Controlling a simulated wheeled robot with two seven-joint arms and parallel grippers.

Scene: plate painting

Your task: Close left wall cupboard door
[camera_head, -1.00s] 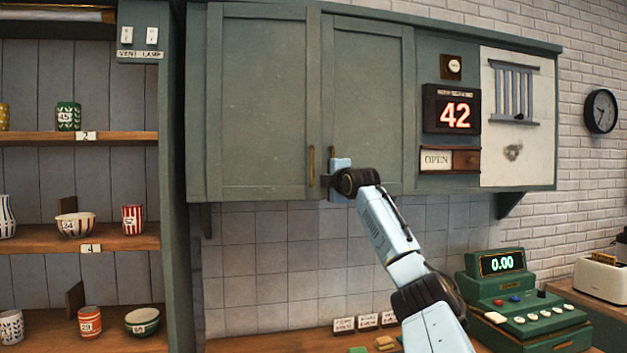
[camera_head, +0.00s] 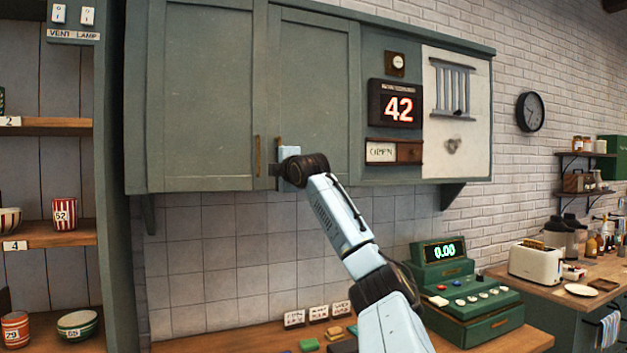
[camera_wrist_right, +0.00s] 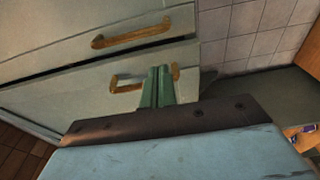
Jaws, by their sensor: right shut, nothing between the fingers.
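The left wall cupboard door (camera_head: 203,95) is a grey-green panel with a brass handle (camera_head: 257,155) at its lower right. It looks shut or nearly flush with the right door (camera_head: 312,90); I cannot tell if a small gap stays. In the right wrist view the left door's handle (camera_wrist_right: 130,33) shows above a dark seam between the doors. My right gripper (camera_head: 275,174) is shut and empty at the lower seam. Its green fingers (camera_wrist_right: 158,86) partly cover the right door's handle (camera_wrist_right: 125,84); contact is unclear. My left gripper is out of view.
Open shelves with bowls and cups (camera_head: 64,213) stand at the left. A green cash register (camera_head: 465,305) and small blocks sit on the counter (camera_head: 225,343) below. A red-digit display (camera_head: 397,104) hangs right of the doors. The tiled wall under the cupboard is clear.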

